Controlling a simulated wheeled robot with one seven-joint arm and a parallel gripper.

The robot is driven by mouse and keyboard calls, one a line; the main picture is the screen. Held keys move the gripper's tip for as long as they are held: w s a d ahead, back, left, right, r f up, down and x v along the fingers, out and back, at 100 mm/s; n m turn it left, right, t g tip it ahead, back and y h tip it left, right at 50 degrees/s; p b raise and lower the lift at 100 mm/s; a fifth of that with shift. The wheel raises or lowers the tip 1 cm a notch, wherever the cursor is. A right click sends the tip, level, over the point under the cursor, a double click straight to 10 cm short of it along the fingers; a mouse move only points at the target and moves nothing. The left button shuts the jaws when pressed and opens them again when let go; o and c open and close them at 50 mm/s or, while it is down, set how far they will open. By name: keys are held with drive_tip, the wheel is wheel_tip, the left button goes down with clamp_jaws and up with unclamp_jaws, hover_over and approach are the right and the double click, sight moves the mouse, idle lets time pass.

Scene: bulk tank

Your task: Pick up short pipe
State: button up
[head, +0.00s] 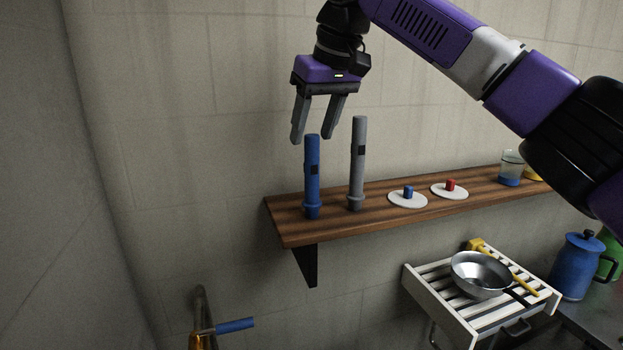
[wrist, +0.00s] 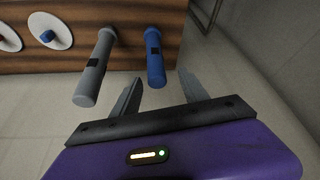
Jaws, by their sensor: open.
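Two pipes stand upright on the wooden shelf (head: 380,216). The blue pipe (head: 312,185) looks a little shorter than the grey pipe (head: 357,170) to its right. Each has a dark square mark and a wider collar near its foot. My gripper (head: 312,139) is open and empty, pointing down, with its fingertips around the height of the blue pipe's top. In the wrist view the top of the blue pipe (wrist: 156,70) appears between the fingertips (wrist: 159,76), with the grey pipe (wrist: 95,68) outside them to the left. I cannot tell whether a finger touches the blue pipe.
White discs with a blue peg (head: 408,200) and a red peg (head: 450,192) lie farther right on the shelf, then a glass of blue liquid (head: 511,168). Below are a slatted rack (head: 437,296) with a pan (head: 481,275) and a blue jug (head: 577,265). A wall stands behind.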

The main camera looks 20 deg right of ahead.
sight(309, 162)
drive_tip(key=shift+s+d+f, duration=0.1)
drive_tip(key=shift+s+f, duration=0.05)
drive_tip(key=shift+f, duration=0.2)
drive_tip(key=shift+d+p+x, duration=0.1)
drive_tip(key=shift+p+x, duration=0.4)
drive_tip(key=shift+x, duration=1.35)
drive_tip(key=shift+d+p+x, duration=0.15)
drive_tip(key=shift+p+x, duration=0.3)
drive_tip(key=shift+x, duration=1.4)
drive_tip(key=shift+c, duration=0.4)
clamp_jaws()
